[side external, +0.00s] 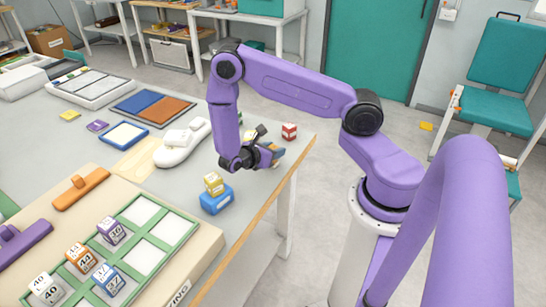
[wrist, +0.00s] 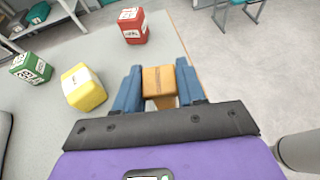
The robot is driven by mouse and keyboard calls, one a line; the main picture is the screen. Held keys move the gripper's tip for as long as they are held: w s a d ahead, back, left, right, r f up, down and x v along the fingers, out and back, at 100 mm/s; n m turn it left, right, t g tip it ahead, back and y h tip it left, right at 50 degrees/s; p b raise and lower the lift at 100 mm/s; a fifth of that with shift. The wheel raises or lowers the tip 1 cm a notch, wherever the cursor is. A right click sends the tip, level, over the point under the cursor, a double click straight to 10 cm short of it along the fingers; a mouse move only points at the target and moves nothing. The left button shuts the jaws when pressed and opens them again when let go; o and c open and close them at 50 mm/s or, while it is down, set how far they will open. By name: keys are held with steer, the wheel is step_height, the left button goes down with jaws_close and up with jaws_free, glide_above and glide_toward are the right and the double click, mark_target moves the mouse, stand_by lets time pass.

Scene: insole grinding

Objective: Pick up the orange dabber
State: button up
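An orange dabber (side external: 81,188), a long flat bar with a raised grip on top, lies on the beige board at the left in the side external view. It is far from my gripper (side external: 277,151), which is low over the table's right part. In the wrist view, my gripper (wrist: 160,84) has its two blue fingers on either side of a small orange-brown block (wrist: 158,80). The fingers look close against the block. I cannot tell whether they grip it. The dabber is not visible in the wrist view.
A purple dabber (side external: 22,241) lies left of the green-framed tray (side external: 165,207), which holds several numbered cubes. A white shoe-shaped form (side external: 182,143) and a blue block (side external: 216,201) stand nearby. Red (wrist: 133,26), green (wrist: 31,68) and yellow (wrist: 84,87) blocks surround my gripper.

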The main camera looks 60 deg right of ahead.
mark_target(273, 147)
steer(key=shift+r, duration=0.1)
steer(key=shift+r, duration=0.5)
step_height(273, 147, up, 2)
steer(key=s+a+r, duration=0.2)
steer(key=s+r, duration=0.2)
steer(key=r, duration=0.2)
steer(key=shift+s, duration=0.35)
steer(key=s+a+r, duration=0.1)
steer(key=s, duration=0.1)
steer(key=s+a+r, duration=0.1)
steer(key=s, duration=0.1)
steer(key=s+a+r, duration=0.1)
steer(key=s, duration=0.1)
steer(key=shift+s+a+r, duration=0.2)
steer(key=shift+s, duration=0.35)
steer(key=shift+s+a+r, duration=0.15)
steer(key=shift+s+r, duration=0.05)
steer(key=shift+s, duration=0.3)
